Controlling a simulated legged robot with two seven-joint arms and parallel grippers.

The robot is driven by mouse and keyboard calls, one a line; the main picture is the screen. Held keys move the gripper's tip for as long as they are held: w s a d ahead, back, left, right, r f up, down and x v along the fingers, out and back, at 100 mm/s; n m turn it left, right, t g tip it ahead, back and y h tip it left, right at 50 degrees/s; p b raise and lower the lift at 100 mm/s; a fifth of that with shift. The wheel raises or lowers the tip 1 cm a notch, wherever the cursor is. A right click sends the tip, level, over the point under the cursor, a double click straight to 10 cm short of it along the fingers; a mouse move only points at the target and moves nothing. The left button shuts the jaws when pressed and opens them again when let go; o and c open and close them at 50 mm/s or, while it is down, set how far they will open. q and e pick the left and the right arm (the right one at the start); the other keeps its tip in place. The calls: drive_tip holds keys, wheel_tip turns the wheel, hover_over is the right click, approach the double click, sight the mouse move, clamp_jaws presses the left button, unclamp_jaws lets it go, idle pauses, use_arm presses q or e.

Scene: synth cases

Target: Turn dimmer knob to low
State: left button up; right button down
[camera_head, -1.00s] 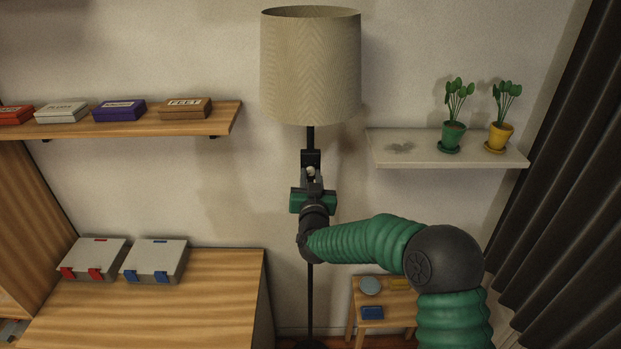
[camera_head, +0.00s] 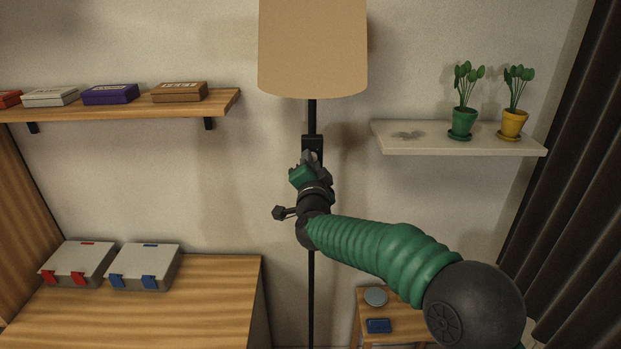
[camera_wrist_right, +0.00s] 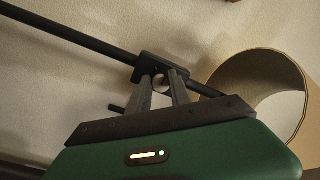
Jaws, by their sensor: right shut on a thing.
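The floor lamp has a beige shade (camera_head: 312,50) and a thin black pole (camera_head: 312,290). A black dimmer box (camera_head: 313,144) sits on the pole below the shade; it also shows in the right wrist view (camera_wrist_right: 152,66). My right gripper (camera_head: 311,158) is at the front of this box. The gripper's green body is tilted in the head view. The knob is mostly hidden by the fingers. My left gripper is not in view.
A wooden shelf (camera_head: 200,107) with several boxes is at left. A white shelf (camera_head: 440,148) with two potted plants (camera_head: 463,118) is at right. Two grey cases (camera_head: 144,262) lie on a wooden cabinet. A dark curtain (camera_head: 570,180) hangs at right.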

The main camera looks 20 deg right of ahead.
drive_tip(key=shift+f+m+b, duration=0.2)
drive_tip(key=shift+m+b, duration=3.7)
drive_tip(key=shift+m, duration=0.5)
drive_tip(key=shift+a, duration=0.1)
drive_tip(key=c, duration=1.6)
unclamp_jaws()
drive_tip(key=o, duration=0.4)
drive_tip(key=shift+s+r, duration=0.1)
